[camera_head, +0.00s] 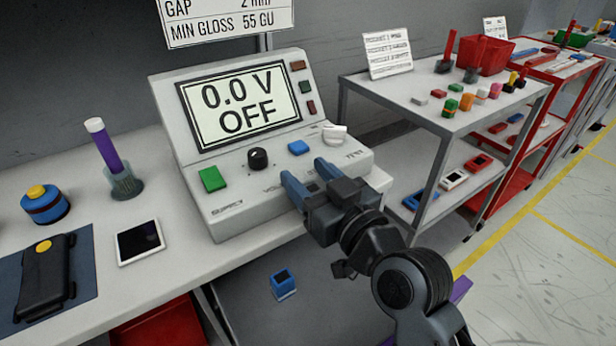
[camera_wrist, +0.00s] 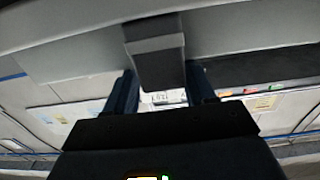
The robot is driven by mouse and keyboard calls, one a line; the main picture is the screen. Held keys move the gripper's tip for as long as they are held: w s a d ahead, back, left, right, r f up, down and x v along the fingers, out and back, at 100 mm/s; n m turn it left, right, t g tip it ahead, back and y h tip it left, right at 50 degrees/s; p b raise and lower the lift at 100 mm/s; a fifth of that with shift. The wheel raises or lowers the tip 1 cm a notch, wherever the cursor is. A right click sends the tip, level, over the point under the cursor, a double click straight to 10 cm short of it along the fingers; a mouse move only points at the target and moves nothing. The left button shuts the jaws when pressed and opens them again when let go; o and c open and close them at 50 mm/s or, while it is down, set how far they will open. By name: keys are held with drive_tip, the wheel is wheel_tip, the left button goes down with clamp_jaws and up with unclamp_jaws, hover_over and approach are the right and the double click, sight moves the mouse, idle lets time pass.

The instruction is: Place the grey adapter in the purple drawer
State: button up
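My gripper (camera_head: 302,168) is in front of the right part of the power supply's control panel in the head view, its blue fingers spread apart. In the wrist view, a dark grey block (camera_wrist: 155,45) shows between the fingers or just beyond them; I cannot tell what it is or whether they touch it. I cannot surely pick out the grey adapter. A small greyish block (camera_head: 418,100) lies on the top shelf of the grey cart. A purple piece (camera_head: 461,290), perhaps the purple drawer, shows at lower right, largely hidden behind my arm.
The power supply (camera_head: 245,222) stands on the bench (camera_head: 190,262), reading "0.0 V OFF". A purple-handled tool in a holder (camera_head: 125,185), a tablet (camera_head: 140,242) and a black device (camera_head: 45,280) are at left. The grey cart (camera_head: 440,122) stands right.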

drive_tip(key=shift+s+a+f+g, duration=0.2)
drive_tip(key=shift+a+f+g, duration=0.15)
drive_tip(key=shift+f, duration=0.25)
drive_tip(key=shift+a+r+p, duration=0.1)
drive_tip(key=shift+r+p, duration=0.55)
drive_tip(key=shift+p, duration=0.15)
drive_tip(key=b+v, duration=0.1)
drive_tip(key=v, duration=0.6)
drive_tip(key=shift+d, duration=0.3)
drive_tip(key=shift+s+r, duration=0.1)
drive_tip(key=shift+r, duration=0.05)
